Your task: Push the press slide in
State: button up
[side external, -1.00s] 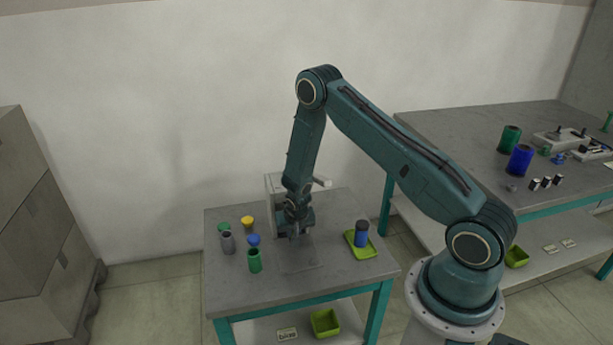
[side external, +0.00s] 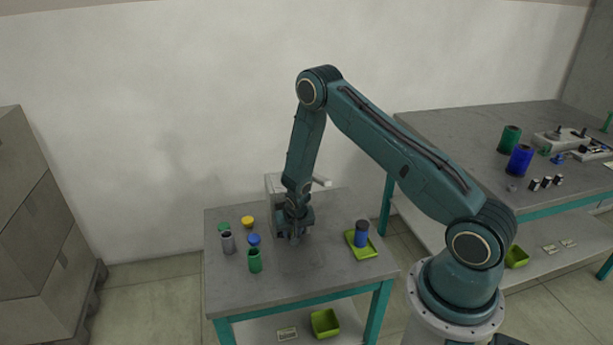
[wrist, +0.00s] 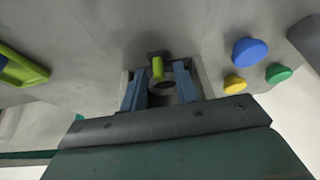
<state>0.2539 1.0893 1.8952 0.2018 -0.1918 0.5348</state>
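The press is a pale grey upright frame (side external: 272,188) at the back of the small table, with a pale bar (side external: 320,182) at its top right. My gripper (side external: 292,238) points down in front of the press, low over the tabletop, and hides much of it. In the wrist view, the two blue fingers of my gripper (wrist: 161,74) stand apart. Between them show a yellow-green pin (wrist: 157,68), a dark block (wrist: 157,54) and a grey ring. I cannot tell which part is the slide, or whether a finger touches it.
Left of my gripper stand a grey cylinder (side external: 228,243), a green cylinder (side external: 255,260), and blue (side external: 254,239), yellow (side external: 248,221) and green (side external: 223,227) caps. At right, a lime tray (side external: 366,251) holds a dark-and-blue cylinder (side external: 361,233). The front tabletop is clear.

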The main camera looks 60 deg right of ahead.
notch_tip(320, 180, up, 7)
dwell(1.0)
jog(key=s+a+r+n+t+y, duration=0.1)
jog(key=s+a+r+n, duration=0.3)
jog(key=r, duration=0.9)
jog(key=s+a+r, duration=0.3)
jog(key=a+r, duration=0.3)
jog(key=r, duration=0.7)
jog(key=s+a+r+n, duration=0.1)
jog(key=s+a+r, duration=0.1)
jog(key=s, duration=0.5)
jog(key=s+a+r+n+t+y, duration=0.1)
jog(key=s+a+r+n, duration=0.1)
jog(key=s+r, duration=0.2)
jog(key=s+a+r+n+y, duration=0.1)
jog(key=s+a+r+n, duration=0.1)
jog(key=s, duration=0.7)
jog(key=shift+s+a+r, duration=0.4)
jog(key=shift+a+r, duration=0.2)
jog(key=shift+r, duration=0.3)
